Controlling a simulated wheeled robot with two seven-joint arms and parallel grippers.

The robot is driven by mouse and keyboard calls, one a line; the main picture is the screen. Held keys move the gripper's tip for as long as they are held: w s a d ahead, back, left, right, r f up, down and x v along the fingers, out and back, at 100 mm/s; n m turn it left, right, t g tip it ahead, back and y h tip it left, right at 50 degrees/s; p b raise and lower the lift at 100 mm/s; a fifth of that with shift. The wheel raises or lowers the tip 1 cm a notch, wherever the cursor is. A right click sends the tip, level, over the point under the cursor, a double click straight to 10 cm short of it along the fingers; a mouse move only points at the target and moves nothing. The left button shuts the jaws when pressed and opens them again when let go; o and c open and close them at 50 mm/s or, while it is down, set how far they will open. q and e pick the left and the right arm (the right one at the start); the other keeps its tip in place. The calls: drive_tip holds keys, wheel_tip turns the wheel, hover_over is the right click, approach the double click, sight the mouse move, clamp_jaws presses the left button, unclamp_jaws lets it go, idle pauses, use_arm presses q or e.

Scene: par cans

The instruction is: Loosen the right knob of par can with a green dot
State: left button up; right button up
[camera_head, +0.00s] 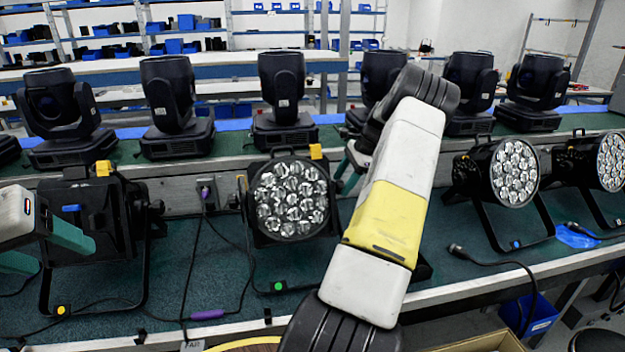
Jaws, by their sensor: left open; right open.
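The par can with the green dot (290,200) stands on the lower green shelf near the middle, its many-lens face turned toward me. The green dot (279,286) is on its stand at the front. I cannot clearly make out its right knob; my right arm crosses in front of that side. My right gripper (352,165) shows only in part, as teal fingers just right of the can, the rest hidden behind my arm; it is open. My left gripper (52,250) is open at the left edge, in front of the par can with the yellow dot (95,215).
A par can with a blue dot (502,172) and another par can (597,162) stand on the right. Several moving-head lights (172,105) line the upper shelf. Black cables and a purple connector (207,314) lie on the lower shelf. A cardboard box (480,343) is below.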

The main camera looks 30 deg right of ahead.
drive_tip(key=shift+w+a+f, duration=0.2)
drive_tip(key=shift+a+f, duration=0.05)
drive_tip(key=shift+f, duration=0.4)
clamp_jaws()
